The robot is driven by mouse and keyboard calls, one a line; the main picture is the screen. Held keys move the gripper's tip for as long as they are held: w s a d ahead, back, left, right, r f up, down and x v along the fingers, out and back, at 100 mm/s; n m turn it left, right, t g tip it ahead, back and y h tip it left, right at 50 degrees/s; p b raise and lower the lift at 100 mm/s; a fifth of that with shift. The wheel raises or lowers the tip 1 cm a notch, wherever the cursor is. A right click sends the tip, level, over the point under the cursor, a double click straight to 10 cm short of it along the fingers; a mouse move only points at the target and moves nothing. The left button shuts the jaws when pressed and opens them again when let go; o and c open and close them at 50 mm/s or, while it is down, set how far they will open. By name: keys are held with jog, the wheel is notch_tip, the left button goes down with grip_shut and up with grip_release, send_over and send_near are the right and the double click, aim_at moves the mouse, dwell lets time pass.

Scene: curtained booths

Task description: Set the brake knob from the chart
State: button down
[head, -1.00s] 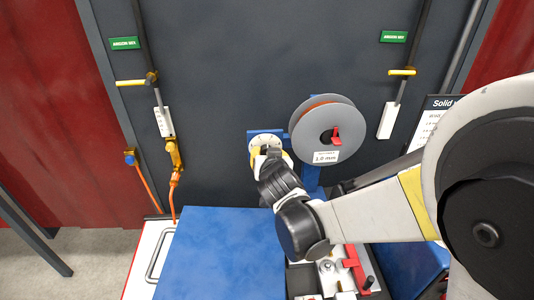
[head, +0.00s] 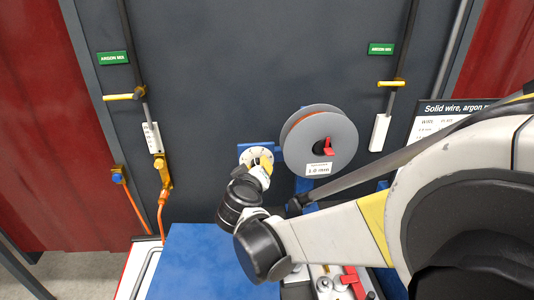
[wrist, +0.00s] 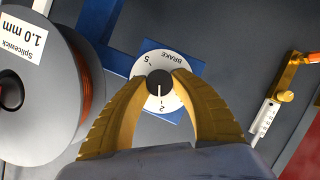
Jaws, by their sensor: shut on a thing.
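The brake knob (wrist: 159,84) is a small black knob with a white pointer line, on a white dial (wrist: 179,62) marked BRAKE on a blue plate. My gripper (wrist: 161,82) has its yellow fingers shut on the knob's two sides. In the wrist view the lettering is upside down and the pointer runs down toward the 2. In the head view the dial (head: 248,155) is partly hidden behind my gripper (head: 265,163). The chart (head: 430,120), headed "Solid wire, argon", stands at the right, mostly hidden by my arm; its rows are too small to read.
A grey wire spool (head: 320,145) labelled 1.0 mm hangs just right of the dial; it also shows in the wrist view (wrist: 60,110). A blue-topped surface (head: 200,260) lies below. Gas hoses and yellow-handled valves (head: 125,97) line the grey wall panel.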

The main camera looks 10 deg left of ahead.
dwell(0.3)
jog(key=c, duration=1)
grip_release()
jog(key=shift+w, duration=0.15)
jog(key=shift+c, duration=0.2)
jog(key=v, duration=1.2)
jog(key=shift+f, duration=0.1)
